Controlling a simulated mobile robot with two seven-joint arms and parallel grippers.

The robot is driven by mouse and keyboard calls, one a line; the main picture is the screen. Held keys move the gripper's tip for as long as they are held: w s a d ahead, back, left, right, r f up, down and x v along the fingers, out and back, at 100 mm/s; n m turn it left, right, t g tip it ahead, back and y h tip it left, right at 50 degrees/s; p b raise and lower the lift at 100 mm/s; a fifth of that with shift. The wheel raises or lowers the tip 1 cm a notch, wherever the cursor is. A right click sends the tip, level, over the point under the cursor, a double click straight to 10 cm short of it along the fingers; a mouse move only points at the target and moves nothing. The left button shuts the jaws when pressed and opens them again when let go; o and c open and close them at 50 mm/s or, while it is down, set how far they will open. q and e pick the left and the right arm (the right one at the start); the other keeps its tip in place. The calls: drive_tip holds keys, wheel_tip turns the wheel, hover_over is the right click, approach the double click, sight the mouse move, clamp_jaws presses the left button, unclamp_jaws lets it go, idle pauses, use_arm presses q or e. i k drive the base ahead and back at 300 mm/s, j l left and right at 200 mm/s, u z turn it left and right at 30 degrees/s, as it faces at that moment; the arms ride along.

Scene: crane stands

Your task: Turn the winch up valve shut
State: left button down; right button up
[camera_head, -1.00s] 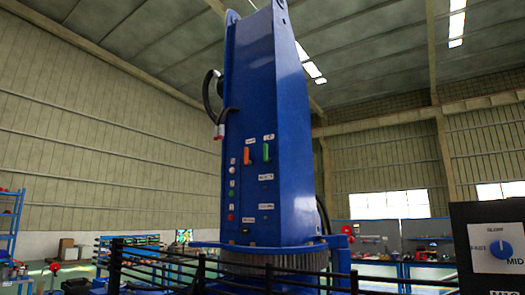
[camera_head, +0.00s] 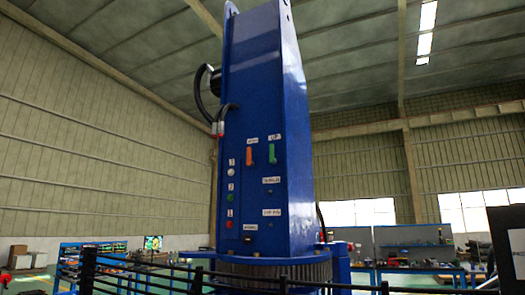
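A tall blue crane column (camera_head: 295,130) stands in the middle of the head view. On its front are two upright valve handles, an orange one (camera_head: 250,155) on the left and a green one (camera_head: 272,153) on the right. The small label (camera_head: 273,137) above the green handle appears to read UP; the label above the orange one is too blurred to read surely. Both handles point up and down. Neither of my grippers shows in this view.
White, green and red buttons (camera_head: 230,197) run down the column's left side. Black rails (camera_head: 190,275) cross in front of its base. A dark panel (camera_head: 509,240) stands at the right edge. Workbenches (camera_head: 430,270) stand behind on the right.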

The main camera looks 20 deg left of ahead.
sight(273, 161)
drive_tip(key=j, duration=1.75)
drive_tip(key=i+z, duration=0.05)
